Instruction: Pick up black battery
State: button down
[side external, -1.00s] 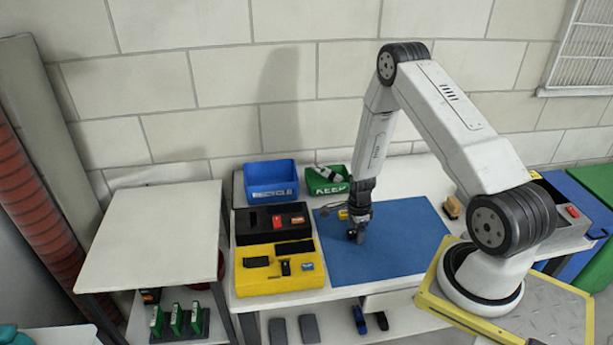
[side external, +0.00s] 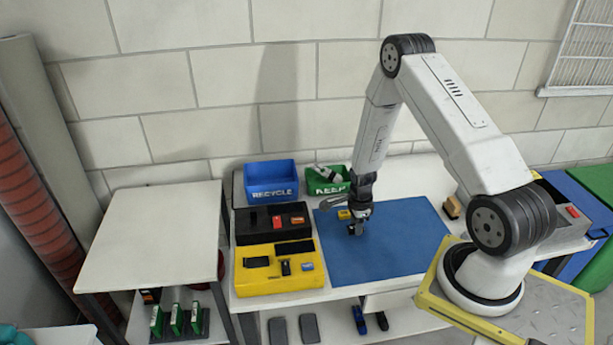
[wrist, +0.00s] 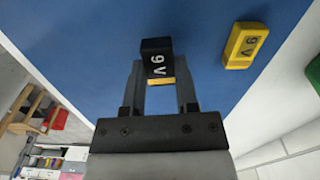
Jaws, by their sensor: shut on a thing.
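The black battery (wrist: 157,57), marked 9V with a yellow end, is between the two fingers of my gripper (wrist: 159,72) in the wrist view. My gripper is shut on it above the blue mat (wrist: 90,50). In the side view my gripper (side external: 356,231) is low over the left part of the mat; the black battery is too small and dark there to tell apart from the fingers. I cannot tell how far it is above the mat.
A black tray (side external: 243,238) and a yellow tray (side external: 250,283) stand to the left. A blue RECYCLE bin (side external: 271,182) and green KEEP bin (side external: 327,189) stand behind.

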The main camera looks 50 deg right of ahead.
jog(key=s+a+r, duration=0.6)
jog(key=s+r, duration=0.5)
jog(key=s, duration=0.1)
jog(key=shift+s, duration=0.35)
jog(key=shift+w+a, duration=0.1)
jog(key=shift+a, duration=0.05)
dwell(0.4)
